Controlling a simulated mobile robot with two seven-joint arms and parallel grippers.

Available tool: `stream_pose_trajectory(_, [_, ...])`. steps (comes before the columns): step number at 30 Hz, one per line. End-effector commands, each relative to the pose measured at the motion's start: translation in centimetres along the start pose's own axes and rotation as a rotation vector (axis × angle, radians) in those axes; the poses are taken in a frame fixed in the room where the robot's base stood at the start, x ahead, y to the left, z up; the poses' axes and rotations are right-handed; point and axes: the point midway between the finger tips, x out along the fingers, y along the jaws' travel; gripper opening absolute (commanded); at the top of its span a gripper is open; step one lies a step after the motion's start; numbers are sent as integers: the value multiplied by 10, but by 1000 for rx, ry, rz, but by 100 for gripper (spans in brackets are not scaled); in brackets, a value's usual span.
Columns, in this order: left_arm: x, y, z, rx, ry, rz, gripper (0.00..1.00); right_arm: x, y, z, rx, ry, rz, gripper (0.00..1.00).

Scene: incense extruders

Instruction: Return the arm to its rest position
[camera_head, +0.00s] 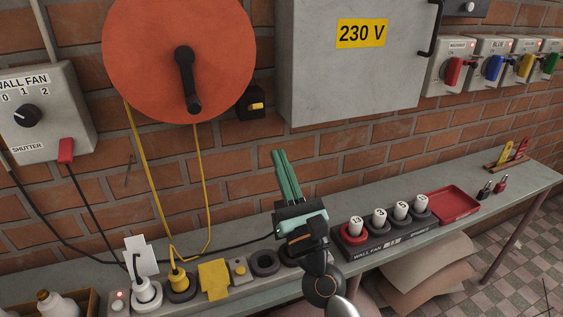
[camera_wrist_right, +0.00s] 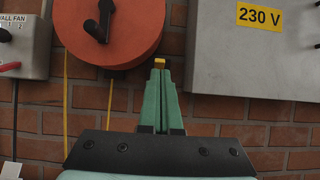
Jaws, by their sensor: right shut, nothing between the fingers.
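My right gripper (camera_head: 279,155) is in the middle of the head view, above the shelf and in front of the brick wall. Its green fingers point up and are shut with nothing between them. In the right wrist view the shut fingers (camera_wrist_right: 159,75) point at the wall, below the orange reel and left of the grey cabinet. My left gripper is not in either view.
The orange reel (camera_head: 150,60), the 230 V cabinet (camera_head: 340,95) and the wall fan switch box (camera_head: 60,130) are on the wall. The shelf holds a socket strip with plugs, a row of numbered fuses (camera_head: 354,226) and a red tray (camera_head: 476,207). A yellow cable (camera_head: 203,185) hangs left of my gripper.

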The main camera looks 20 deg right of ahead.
Motion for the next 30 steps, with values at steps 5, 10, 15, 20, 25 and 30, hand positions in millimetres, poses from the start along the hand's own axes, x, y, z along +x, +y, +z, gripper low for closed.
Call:
stream_pose_trajectory(5, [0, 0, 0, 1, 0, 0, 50, 0, 0, 0, 0, 0, 0, 0])
stream_pose_trajectory(10, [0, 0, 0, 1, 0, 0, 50, 0, 0, 0, 1, 0, 0, 0])
stream_pose_trajectory(15, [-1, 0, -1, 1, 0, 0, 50, -8, 4, -12, -107, 32, 23, 0])
stream_pose_trajectory(20, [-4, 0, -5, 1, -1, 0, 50, -48, 19, -61, -579, 151, 168, 0])
stream_pose_trajectory(25, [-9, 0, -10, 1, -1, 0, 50, -130, 34, -133, -1262, 257, 506, 0])
stream_pose_trajectory(30, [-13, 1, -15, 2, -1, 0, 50, -235, 35, -191, -1868, 218, 987, 0])
